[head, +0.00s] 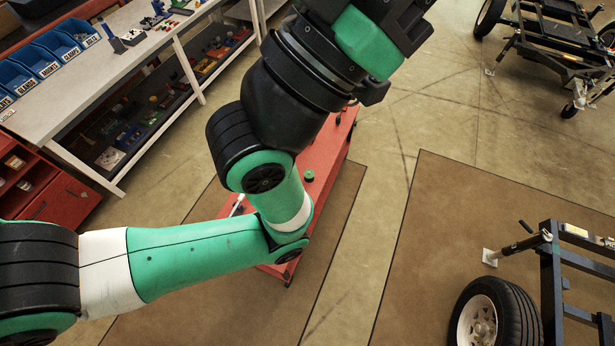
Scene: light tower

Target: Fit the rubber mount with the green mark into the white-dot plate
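A small dark round piece with a green top (309,176) stands on the red cart top (325,160); it looks like the green-marked rubber mount, but it is too small to be sure. My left arm comes in from the left and covers much of the cart. I cannot make out the fingers of my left gripper, and my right gripper does not show. I cannot identify the white-dot plate. Small dark pieces (339,119) stand near the cart's far end, and a thin white item (236,205) shows partly at its left side.
A grey workbench (85,85) with labelled blue bins (38,62) stands at the upper left, beside a red cabinet (45,190). A trailer frame with a wheel (490,315) is at the lower right, another (565,40) at the upper right. The floor between is clear.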

